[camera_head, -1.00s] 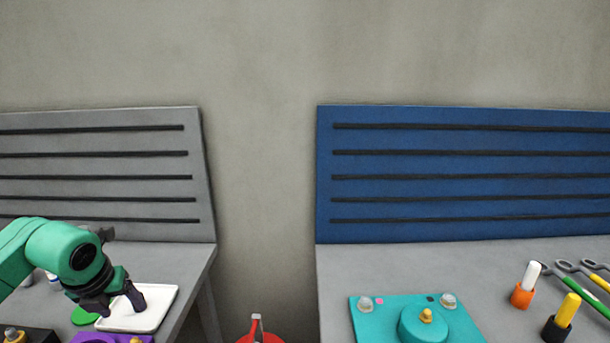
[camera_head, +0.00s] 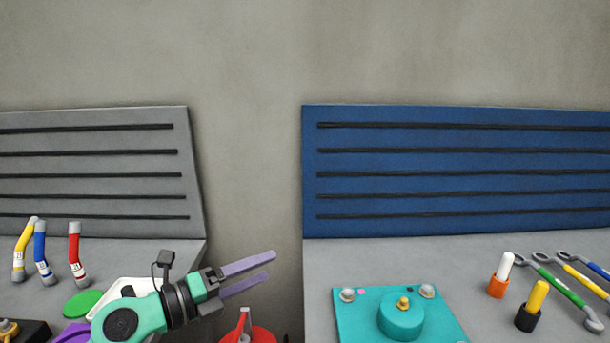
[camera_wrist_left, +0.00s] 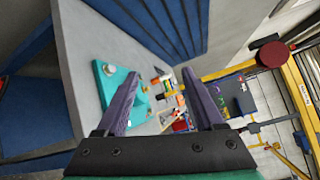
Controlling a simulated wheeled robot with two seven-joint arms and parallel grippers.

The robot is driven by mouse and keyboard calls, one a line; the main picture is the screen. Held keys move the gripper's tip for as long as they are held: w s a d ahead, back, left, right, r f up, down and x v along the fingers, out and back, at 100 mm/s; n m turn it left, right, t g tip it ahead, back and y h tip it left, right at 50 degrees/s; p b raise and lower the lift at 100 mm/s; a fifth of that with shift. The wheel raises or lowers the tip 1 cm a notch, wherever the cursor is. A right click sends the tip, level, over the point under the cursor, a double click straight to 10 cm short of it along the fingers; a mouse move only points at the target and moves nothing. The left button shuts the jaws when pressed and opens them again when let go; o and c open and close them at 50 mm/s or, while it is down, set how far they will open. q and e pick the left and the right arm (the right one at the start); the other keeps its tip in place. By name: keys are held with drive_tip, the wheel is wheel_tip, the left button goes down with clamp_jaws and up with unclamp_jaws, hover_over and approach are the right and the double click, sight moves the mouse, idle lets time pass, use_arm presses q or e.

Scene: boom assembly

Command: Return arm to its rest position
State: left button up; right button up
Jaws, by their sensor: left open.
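My left arm is green and comes in from the lower left in the head view. Its gripper (camera_head: 272,267) has two purple fingers that point right, over the gap between the grey bench and the blue-backed bench. The fingers are spread and nothing is between them. In the left wrist view the gripper (camera_wrist_left: 165,95) also shows both fingers apart, with the teal plate (camera_wrist_left: 122,88) beyond the left finger. My right gripper is not in view.
A white tray (camera_head: 117,297), a green disc (camera_head: 83,303) and yellow, blue and red tubes (camera_head: 75,255) stand on the left bench. A red object (camera_head: 262,335) is low in the gap. The teal plate (camera_head: 345,318), bottles and wrenches (camera_head: 566,293) lie on the right bench.

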use_arm(q)
drive_tip(key=w+a+r+n+t+y, duration=0.2)
drive_tip(key=a+r+n+t+y, duration=0.2)
drive_tip(key=a+n+t+y, duration=0.7)
drive_tip(key=s+a+f+n+g+y, duration=0.2)
drive_tip(key=a+f+n+g+y, duration=0.15)
drive_tip(key=f+n, duration=0.55)
drive_tip(key=s+a+f+n+g+y, duration=0.25)
drive_tip(key=a+f+n+g, duration=0.2)
drive_tip(key=f+n, duration=0.4)
drive_tip(key=s+d+f+n+g+h, duration=0.1)
drive_tip(key=s+d+f+g+h, duration=0.15)
drive_tip(key=s+f+g, duration=0.45)
drive_tip(key=s+d+f+n+g+h, duration=0.1)
drive_tip(key=s+d+f+g+h, duration=0.2)
drive_tip(key=s+f, duration=0.7)
drive_tip(key=s+f+g+y, duration=0.1)
drive_tip(key=s+f, duration=0.1)
drive_tip(key=f, duration=1)
drive_tip(key=s+f+g+y, duration=0.1)
drive_tip(key=s+f, duration=0.1)
drive_tip(key=f, duration=1)
drive_tip(key=s+a+f+g, duration=0.1)
drive_tip(key=s+a+f, duration=0.2)
drive_tip(key=s+f, duration=0.9)
drive_tip(key=s, duration=0.3)
drive_tip(key=shift+a, duration=0.35)
